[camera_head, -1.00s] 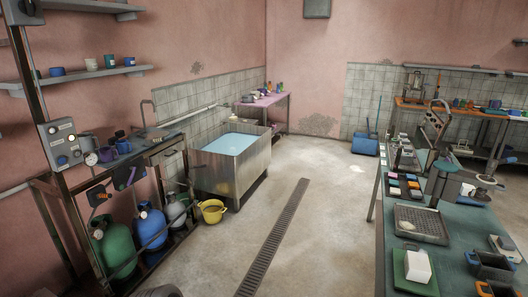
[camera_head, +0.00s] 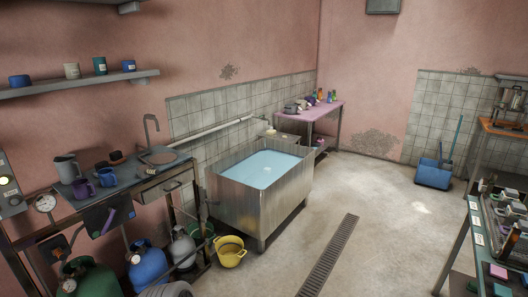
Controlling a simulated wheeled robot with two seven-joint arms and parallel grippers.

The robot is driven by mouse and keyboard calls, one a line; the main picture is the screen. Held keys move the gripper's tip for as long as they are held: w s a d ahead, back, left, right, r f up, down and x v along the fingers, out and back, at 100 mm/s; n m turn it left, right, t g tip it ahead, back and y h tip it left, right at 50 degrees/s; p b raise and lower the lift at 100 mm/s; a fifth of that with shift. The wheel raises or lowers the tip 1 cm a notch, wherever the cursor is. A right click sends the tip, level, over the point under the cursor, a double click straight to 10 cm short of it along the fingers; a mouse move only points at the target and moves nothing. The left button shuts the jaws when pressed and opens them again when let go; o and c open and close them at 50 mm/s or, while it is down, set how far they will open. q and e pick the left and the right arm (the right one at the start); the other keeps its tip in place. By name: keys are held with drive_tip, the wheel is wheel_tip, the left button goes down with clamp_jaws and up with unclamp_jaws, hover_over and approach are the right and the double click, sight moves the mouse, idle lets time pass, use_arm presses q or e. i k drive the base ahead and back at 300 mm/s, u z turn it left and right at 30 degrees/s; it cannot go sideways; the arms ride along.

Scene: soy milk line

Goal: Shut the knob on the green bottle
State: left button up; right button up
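The green bottle (camera_head: 93,279) is a rounded gas bottle at the bottom left, on the floor level under the metal worktop. The frame's lower edge cuts it off. A small pale knob (camera_head: 68,286) shows on its upper part; whether it is open or shut is too small to tell. A blue bottle (camera_head: 148,266) and a grey bottle (camera_head: 183,249) stand to its right. Neither of my grippers is in view.
The worktop (camera_head: 150,180) holds a pitcher, mugs and a sink above the bottles. A yellow bucket (camera_head: 229,252) and a metal water tub (camera_head: 262,205) stand to the right. Open floor (camera_head: 390,220) with a drain grate (camera_head: 330,258) lies beyond.

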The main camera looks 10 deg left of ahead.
sight(76, 262)
drive_tip(key=u, duration=0.65)
drive_tip(key=i, duration=1.5)
drive_tip(key=u, duration=2.35)
drive_tip(key=i, duration=1.35)
drive_tip(key=u, duration=0.4)
